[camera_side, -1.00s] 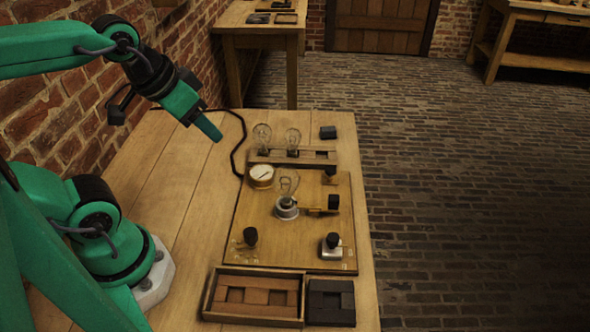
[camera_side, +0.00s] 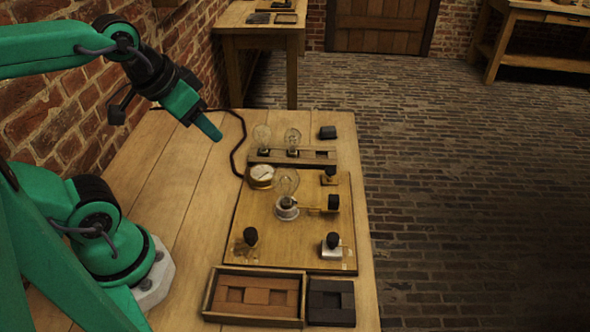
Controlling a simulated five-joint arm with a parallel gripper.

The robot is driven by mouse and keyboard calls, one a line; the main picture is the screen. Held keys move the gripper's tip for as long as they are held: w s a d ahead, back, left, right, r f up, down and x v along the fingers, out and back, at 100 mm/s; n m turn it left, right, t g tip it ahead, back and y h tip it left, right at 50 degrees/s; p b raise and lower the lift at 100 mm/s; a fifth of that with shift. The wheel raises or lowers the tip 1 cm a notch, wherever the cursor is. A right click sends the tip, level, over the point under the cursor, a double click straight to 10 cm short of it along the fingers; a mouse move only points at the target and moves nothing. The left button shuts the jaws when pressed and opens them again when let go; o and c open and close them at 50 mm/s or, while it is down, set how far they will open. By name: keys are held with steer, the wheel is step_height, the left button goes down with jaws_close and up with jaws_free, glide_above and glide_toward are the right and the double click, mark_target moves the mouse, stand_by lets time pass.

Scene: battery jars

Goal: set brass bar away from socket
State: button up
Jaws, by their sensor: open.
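The brass bar (camera_side: 318,211) lies low on the wooden board (camera_side: 300,238), with a black knob (camera_side: 334,202) at its right end. Its left end reaches toward the white round socket (camera_side: 287,213), which holds an upright clear bulb (camera_side: 288,183). I cannot tell whether bar and socket touch. My gripper (camera_side: 207,122) is open and empty, high at the upper left, well apart from the bar and socket. Its jaws are seen edge-on and the gap between them is hard to see.
A round gauge (camera_side: 261,176) and a rack (camera_side: 268,157) with two bulbs stand behind the socket. A tray of brown blocks (camera_side: 211,300) and dark blocks (camera_side: 331,303) sit in front. The left tabletop (camera_side: 185,215) is mostly clear.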

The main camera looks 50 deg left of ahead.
steer(key=shift+w, duration=0.15)
steer(key=n+g, duration=0.6)
steer(key=n, duration=0.3)
glide_above(334, 197)
steer(key=shift+f, duration=5.7)
steer(key=shift+f, duration=3.9)
